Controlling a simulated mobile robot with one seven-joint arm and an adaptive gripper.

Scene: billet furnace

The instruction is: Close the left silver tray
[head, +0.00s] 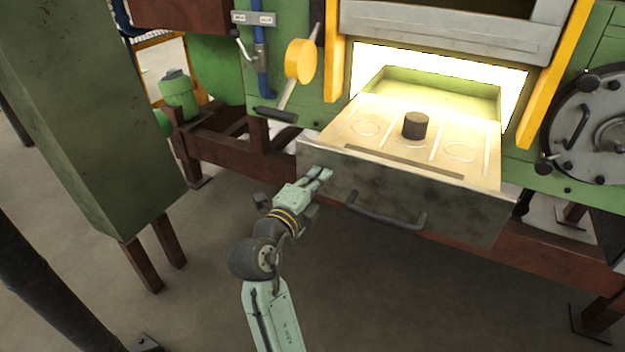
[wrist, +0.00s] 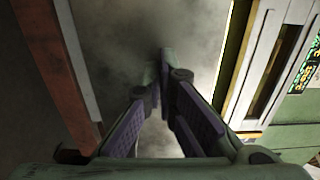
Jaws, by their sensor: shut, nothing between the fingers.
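The silver tray (head: 390,192) is pulled out of the glowing furnace opening, with its front panel and dark handle (head: 386,212) facing me. A dark cylindrical billet (head: 415,125) stands on the tray floor. My gripper (head: 325,173) is shut and empty at the left part of the front panel, left of the handle. In the wrist view the fingers (wrist: 165,60) are together and point at a grey, smudged surface (wrist: 190,30), which looks like the panel. I cannot tell whether the fingertips touch it.
A green box cabinet (head: 85,110) on legs stands left of my arm. A yellow lever (head: 300,62) sits on the furnace front above the tray's left side. A round hatch (head: 598,125) is at the right. Brown frame beams (head: 235,150) run below. The floor before the tray is clear.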

